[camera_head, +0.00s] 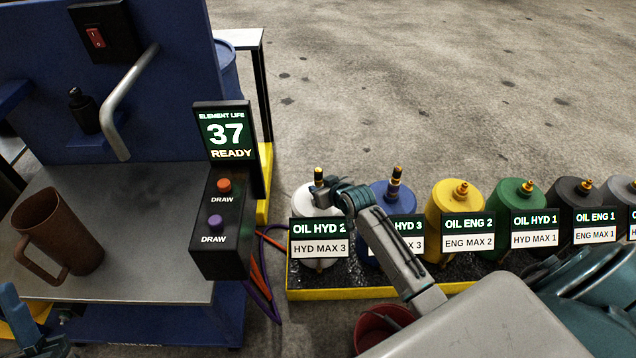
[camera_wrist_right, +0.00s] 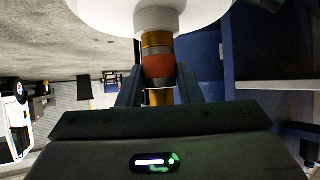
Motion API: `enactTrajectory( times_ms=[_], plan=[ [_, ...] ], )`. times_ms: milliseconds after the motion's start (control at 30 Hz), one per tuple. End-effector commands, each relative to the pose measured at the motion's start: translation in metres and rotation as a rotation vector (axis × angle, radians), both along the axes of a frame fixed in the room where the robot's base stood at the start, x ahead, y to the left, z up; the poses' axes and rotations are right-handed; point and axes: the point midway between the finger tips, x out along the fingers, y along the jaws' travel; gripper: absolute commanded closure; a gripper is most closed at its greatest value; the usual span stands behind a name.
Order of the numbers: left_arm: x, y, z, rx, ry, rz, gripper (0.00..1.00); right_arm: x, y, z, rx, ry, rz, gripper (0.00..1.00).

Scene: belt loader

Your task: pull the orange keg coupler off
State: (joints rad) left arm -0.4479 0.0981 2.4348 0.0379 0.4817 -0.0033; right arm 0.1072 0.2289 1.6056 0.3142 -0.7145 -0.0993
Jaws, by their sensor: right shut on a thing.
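The orange keg coupler (camera_wrist_right: 159,72) is a short cylinder with an orange-red band and metal rings, seen in the right wrist view. It is in line with the neck of the white keg (camera_wrist_right: 155,18), with no clear gap between them. My right gripper (camera_head: 322,190) is at the top of the white keg in the head view, and its fingers are shut on the coupler. The gripper partly hides the coupler there. Part of my left arm (camera_head: 35,335) shows at the lower left corner; its jaw opening is not clear.
Blue, yellow, green and dark kegs with label screens stand right of the white keg in a yellow-edged tray (camera_head: 350,293). A button box (camera_head: 220,235) with hoses is at left. A brown jug (camera_head: 60,235) stands on the metal bench (camera_head: 150,200). A red bucket (camera_head: 375,325) is below.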

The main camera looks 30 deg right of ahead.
Motion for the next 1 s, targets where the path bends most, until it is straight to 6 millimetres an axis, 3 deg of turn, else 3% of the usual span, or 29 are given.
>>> enactTrajectory(
  times_ms=[1000],
  plan=[
    [0.000,0.000,0.018,0.000,0.000,0.000,0.60,0.000,0.000,0.013,0.000,-0.001,0.000,1.00]
  ],
)
